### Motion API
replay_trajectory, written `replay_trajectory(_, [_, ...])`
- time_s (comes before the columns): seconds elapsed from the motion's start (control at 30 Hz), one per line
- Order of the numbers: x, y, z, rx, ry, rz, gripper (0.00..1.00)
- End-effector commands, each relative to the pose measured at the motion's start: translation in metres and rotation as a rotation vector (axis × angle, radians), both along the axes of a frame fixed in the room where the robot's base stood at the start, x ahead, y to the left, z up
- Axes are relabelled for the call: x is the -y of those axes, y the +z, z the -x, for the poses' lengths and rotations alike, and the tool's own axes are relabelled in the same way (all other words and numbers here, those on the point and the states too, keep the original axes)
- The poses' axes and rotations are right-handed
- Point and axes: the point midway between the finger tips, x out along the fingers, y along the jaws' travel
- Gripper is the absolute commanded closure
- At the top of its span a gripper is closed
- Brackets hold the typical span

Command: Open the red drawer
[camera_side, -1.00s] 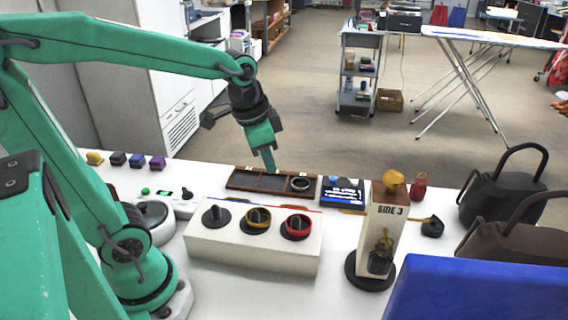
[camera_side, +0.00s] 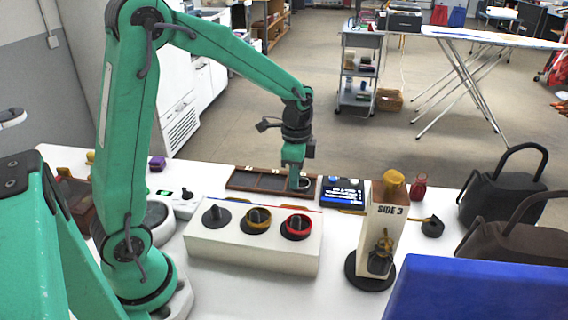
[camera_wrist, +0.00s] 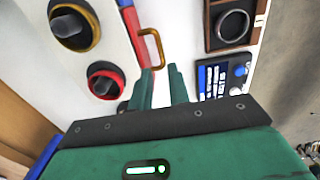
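The red drawer front (camera_wrist: 133,33) is a narrow red strip on the far side of the white knob box in the wrist view. A gold bow handle (camera_wrist: 157,47) sticks out from it. In the side view my gripper (camera_side: 294,189) hangs behind the box.
The box top carries a dark, a yellow and a red-ringed knob (camera_side: 296,227). A brown compartment tray (camera_side: 245,181) and a blue-screen device (camera_side: 342,194) lie close behind. The "SIDE 3" stand (camera_side: 389,225) is to the right, with dark bags (camera_side: 505,190) beyond.

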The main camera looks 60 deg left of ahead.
Motion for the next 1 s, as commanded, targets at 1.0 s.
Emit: replay_trajectory(1.0, [0.0,-0.076,0.001,0.0,0.002,0.0,0.82])
